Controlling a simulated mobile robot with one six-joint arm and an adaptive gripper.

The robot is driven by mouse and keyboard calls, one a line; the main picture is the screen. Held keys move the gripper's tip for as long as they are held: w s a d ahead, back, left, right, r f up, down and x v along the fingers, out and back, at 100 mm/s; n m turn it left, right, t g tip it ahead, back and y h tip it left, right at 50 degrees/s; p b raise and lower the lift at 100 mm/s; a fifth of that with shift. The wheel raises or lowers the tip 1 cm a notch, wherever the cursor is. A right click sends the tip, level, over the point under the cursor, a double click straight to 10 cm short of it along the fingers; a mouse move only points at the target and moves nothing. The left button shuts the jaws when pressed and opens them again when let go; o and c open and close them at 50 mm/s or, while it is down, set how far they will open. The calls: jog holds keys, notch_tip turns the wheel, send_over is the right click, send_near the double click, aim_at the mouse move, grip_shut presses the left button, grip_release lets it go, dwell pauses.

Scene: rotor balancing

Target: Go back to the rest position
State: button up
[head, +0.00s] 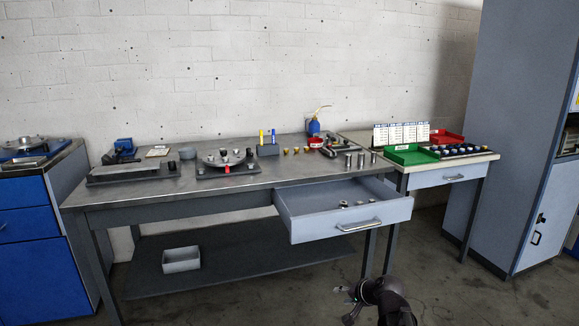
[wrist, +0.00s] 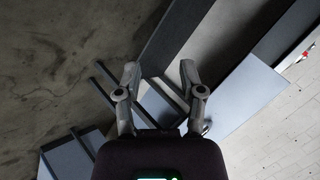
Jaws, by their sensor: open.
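My gripper (wrist: 158,82) is open and empty in the wrist view, its two fingers apart with floor and furniture behind them. In the head view my gripper (head: 347,302) shows small at the bottom, right of the middle, with my dark arm beside it. It hangs in front of the workbench (head: 150,191), below the open drawer (head: 357,226), and touches nothing that I can see. The drawer holds a few small metal parts (head: 344,204). A round rotor fixture (head: 224,160) with small weights stands on the bench.
The drawer juts out toward me from the bench. A grey bin (head: 181,260) sits on the lower shelf. A side table with a green tray (head: 411,156) and a red tray (head: 446,137) stands right, beside a tall cabinet (head: 510,130). The floor in front is clear.

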jog(key=s+d+f+n+g+h, duration=0.1)
jog(key=s+f+n+g+h, duration=0.25)
jog(key=s, duration=0.35)
jog(key=s+f+n+g+h, duration=0.2)
jog(key=s+g+h, duration=0.15)
jog(key=s, duration=0.35)
notch_tip(320, 180, up, 32)
jog(key=y+p, duration=0.1)
jog(key=p, duration=3.1)
jog(key=shift+d+g+p, duration=0.15)
jog(key=shift+g+p, duration=0.15)
jog(key=shift+p, duration=0.05)
